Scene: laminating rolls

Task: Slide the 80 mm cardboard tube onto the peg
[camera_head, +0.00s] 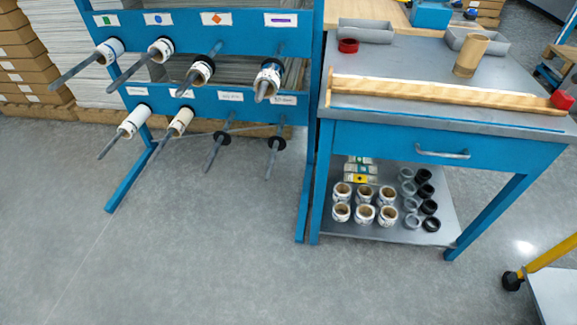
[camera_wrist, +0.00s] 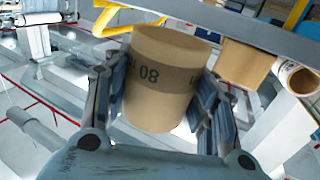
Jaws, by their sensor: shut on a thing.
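My gripper (camera_wrist: 163,98) shows in the wrist view, its two fingers pressed on opposite sides of a tan cardboard tube (camera_wrist: 165,55). The rack's lower row in the head view has a third peg (camera_head: 214,153) and a fourth peg (camera_head: 272,158), each bare but for a black collar. The two lower pegs to their left hold white rolls (camera_head: 134,121). The lower labels are too small to read. My gripper and the held tube are not in the head view.
Upper pegs hold rolls (camera_head: 160,50). The blue workbench (camera_head: 440,95) stands right of the rack, with a tan tube (camera_head: 471,54) and a wooden trough (camera_head: 440,92) on top. The floor (camera_head: 200,250) before the rack is clear.

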